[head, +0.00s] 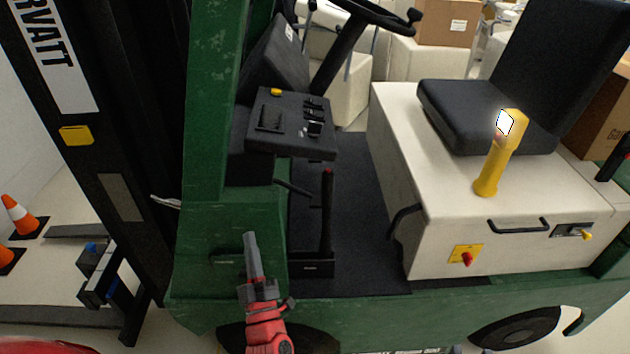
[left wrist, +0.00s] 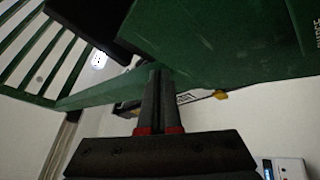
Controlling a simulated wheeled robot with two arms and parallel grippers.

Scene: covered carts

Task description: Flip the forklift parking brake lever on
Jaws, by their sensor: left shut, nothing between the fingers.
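The forklift's lever (head: 327,215) is a black upright bar with a red tip. It rises from a dark base plate on the footwell floor, left of the seat box, and stands nearly upright. I take it for the parking brake lever. My left gripper (head: 250,240) is shut and empty, in front of the green body and left of the lever, apart from it in the picture. In the left wrist view the shut fingers (left wrist: 160,80) point at green bodywork (left wrist: 220,40); the lever does not show there. My right gripper is not in view.
A dark control panel (head: 290,125) and steering wheel (head: 365,12) overhang the footwell. The green front post (head: 215,100) stands left. A cream seat box (head: 440,220) with a yellow post (head: 490,170) and a red knob (head: 467,258) stands right. The footwell floor (head: 365,220) is clear.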

